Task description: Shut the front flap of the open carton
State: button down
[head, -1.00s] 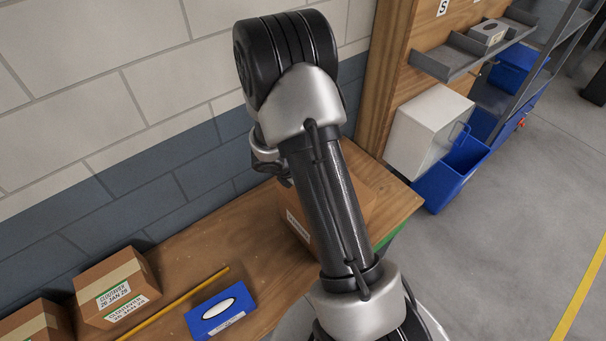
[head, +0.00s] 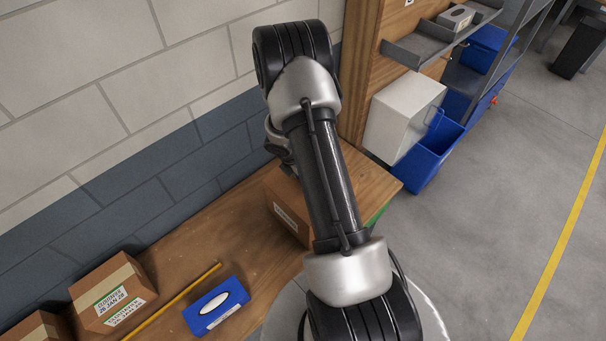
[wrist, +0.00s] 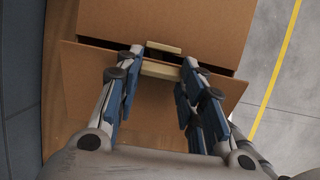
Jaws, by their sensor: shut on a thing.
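The brown carton (head: 284,207) stands on the wooden bench in the head view, largely hidden behind my arm. In the wrist view the carton (wrist: 205,18) fills the top, with its flap (wrist: 88,85) nearer to me. A dark gap shows between the flap and the carton body, so the flap stands apart from it. A pale tan strip (wrist: 160,70) lies on the flap's edge, and a smaller tan tab (wrist: 163,48) is just beyond it. The head view hides my fingers.
On the bench (head: 180,232) at left are a taped carton (head: 112,292), a yellow rod (head: 172,300) and a blue tissue box (head: 216,306). A block wall runs behind. A white box (head: 403,115) and blue bin (head: 436,150) are at right, beside open floor.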

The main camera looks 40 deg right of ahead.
jog(key=shift+f, duration=0.1)
jog(key=c, duration=1)
grip_release()
jog(key=shift+c, duration=0.2)
jog(key=shift+a+r, duration=0.1)
jog(key=shift+r, duration=0.45)
jog(key=v, duration=1.1)
jog(key=shift+c, duration=0.4)
